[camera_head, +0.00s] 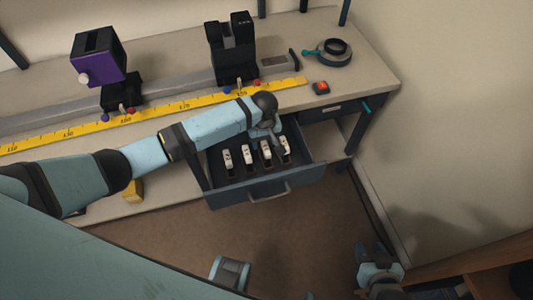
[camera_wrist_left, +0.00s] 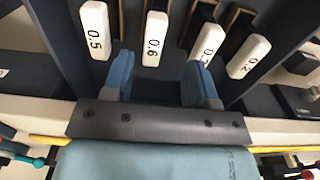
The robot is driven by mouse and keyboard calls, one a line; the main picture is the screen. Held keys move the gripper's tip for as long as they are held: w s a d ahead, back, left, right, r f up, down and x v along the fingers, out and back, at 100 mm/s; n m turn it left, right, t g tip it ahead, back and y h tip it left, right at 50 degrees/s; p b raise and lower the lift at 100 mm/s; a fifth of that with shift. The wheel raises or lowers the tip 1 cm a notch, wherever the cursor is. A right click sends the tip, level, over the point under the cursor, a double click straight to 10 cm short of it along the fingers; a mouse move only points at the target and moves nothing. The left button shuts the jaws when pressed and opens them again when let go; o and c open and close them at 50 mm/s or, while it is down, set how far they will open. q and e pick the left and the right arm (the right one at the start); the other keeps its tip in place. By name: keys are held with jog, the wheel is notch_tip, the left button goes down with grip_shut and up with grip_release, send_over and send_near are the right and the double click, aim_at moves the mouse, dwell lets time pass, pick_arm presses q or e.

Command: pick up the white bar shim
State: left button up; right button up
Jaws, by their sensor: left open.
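Several white bar shims stand in a row in the open drawer (camera_head: 240,190); in the head view I see the leftmost shim (camera_head: 227,160), a second (camera_head: 247,156), a third (camera_head: 266,153) and the rightmost (camera_head: 286,149). In the left wrist view their labels read 0.5 (camera_wrist_left: 95,30), 0.6 (camera_wrist_left: 155,38), one partly hidden by a finger (camera_wrist_left: 203,38), and 0.2 (camera_wrist_left: 248,57). My left gripper (camera_wrist_left: 158,75) is open and empty, its fingers apart, with the 0.6 shim ahead between them. In the head view my left gripper (camera_head: 275,133) is over the drawer's back right. My right gripper (camera_head: 370,255) is low at right, its jaws unclear.
A yellow ruler (camera_head: 205,99) lies along the grey rail on the bench. A purple device (camera_head: 98,60) and a black holder (camera_head: 232,45) stand there. Floor in front is clear.

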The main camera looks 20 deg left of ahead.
aim_at(266, 152)
pick_arm(q)
jog(key=f, duration=0.5)
jog(key=f+b, duration=0.1)
jog(key=f, duration=0.2)
jog(key=shift+w+d+f, duration=0.2)
jog(key=shift+w, duration=0.15)
grip_shut()
jog(key=shift+r, duration=0.1)
